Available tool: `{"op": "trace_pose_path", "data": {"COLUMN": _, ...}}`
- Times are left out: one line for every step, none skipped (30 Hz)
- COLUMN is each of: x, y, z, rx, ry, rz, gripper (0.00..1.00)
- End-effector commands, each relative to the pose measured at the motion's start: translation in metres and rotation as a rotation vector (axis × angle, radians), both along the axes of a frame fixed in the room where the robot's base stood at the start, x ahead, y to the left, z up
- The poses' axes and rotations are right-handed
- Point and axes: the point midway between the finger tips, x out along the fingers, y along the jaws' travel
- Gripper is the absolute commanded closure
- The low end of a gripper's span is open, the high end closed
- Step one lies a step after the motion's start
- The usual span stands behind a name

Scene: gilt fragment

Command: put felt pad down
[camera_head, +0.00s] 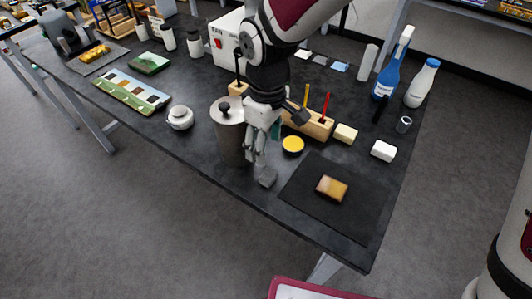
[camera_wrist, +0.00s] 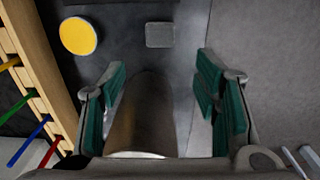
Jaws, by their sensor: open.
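The felt pad looks to be the small grey square (camera_head: 267,178) lying flat on the dark table close to its front edge. It also shows in the wrist view (camera_wrist: 160,35), beyond the fingertips at the top. My gripper (camera_head: 259,150) points down just above and behind the pad in the head view. The pad is apart from both fingers.
A lidded metal canister (camera_head: 230,138) stands just left of my gripper. A yellow-topped round tin (camera_head: 293,145) and a wooden pen rack (camera_head: 312,124) are close on the right. A black mat (camera_head: 306,191) bears a brown block (camera_head: 331,188). The table's front edge is near.

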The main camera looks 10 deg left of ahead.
Motion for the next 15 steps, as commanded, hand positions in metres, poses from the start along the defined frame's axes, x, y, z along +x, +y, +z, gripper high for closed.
{"op": "trace_pose_path", "data": {"x": 0.000, "y": 0.000, "z": 0.004, "rx": 0.001, "ry": -0.001, "rz": 0.000, "gripper": 0.44}}
{"op": "trace_pose_path", "data": {"x": 0.000, "y": 0.000, "z": 0.006, "rx": 0.001, "ry": -0.001, "rz": 0.000, "gripper": 0.44}}
{"op": "trace_pose_path", "data": {"x": 0.000, "y": 0.000, "z": 0.007, "rx": 0.001, "ry": -0.001, "rz": 0.000, "gripper": 0.44}}
{"op": "trace_pose_path", "data": {"x": 0.000, "y": 0.000, "z": 0.008, "rx": 0.001, "ry": 0.000, "rz": 0.001, "gripper": 0.44}}
{"op": "trace_pose_path", "data": {"x": 0.000, "y": 0.000, "z": 0.009, "rx": 0.001, "ry": 0.000, "rz": 0.001, "gripper": 0.44}}
{"op": "trace_pose_path", "data": {"x": 0.000, "y": 0.000, "z": 0.009, "rx": 0.000, "ry": 0.000, "rz": 0.001, "gripper": 0.44}}
{"op": "trace_pose_path", "data": {"x": 0.000, "y": 0.000, "z": 0.009, "rx": 0.000, "ry": 0.000, "rz": 0.001, "gripper": 0.44}}
{"op": "trace_pose_path", "data": {"x": 0.000, "y": 0.000, "z": 0.009, "rx": 0.000, "ry": 0.000, "rz": 0.001, "gripper": 0.44}}
{"op": "trace_pose_path", "data": {"x": 0.000, "y": 0.000, "z": 0.009, "rx": 0.000, "ry": 0.000, "rz": 0.001, "gripper": 0.44}}
{"op": "trace_pose_path", "data": {"x": 0.000, "y": 0.000, "z": 0.009, "rx": 0.000, "ry": 0.000, "rz": 0.001, "gripper": 0.44}}
{"op": "trace_pose_path", "data": {"x": 0.000, "y": 0.000, "z": 0.009, "rx": 0.000, "ry": 0.000, "rz": -0.001, "gripper": 0.44}}
{"op": "trace_pose_path", "data": {"x": 0.000, "y": -0.002, "z": 0.011, "rx": 0.000, "ry": -0.003, "rz": -0.005, "gripper": 0.44}}
{"op": "trace_pose_path", "data": {"x": 0.001, "y": -0.005, "z": 0.013, "rx": 0.001, "ry": -0.006, "rz": -0.013, "gripper": 0.44}}
{"op": "trace_pose_path", "data": {"x": 0.002, "y": -0.008, "z": 0.017, "rx": 0.001, "ry": -0.012, "rz": -0.024, "gripper": 0.44}}
{"op": "trace_pose_path", "data": {"x": 0.004, "y": -0.016, "z": 0.023, "rx": 0.001, "ry": -0.021, "rz": -0.047, "gripper": 0.44}}
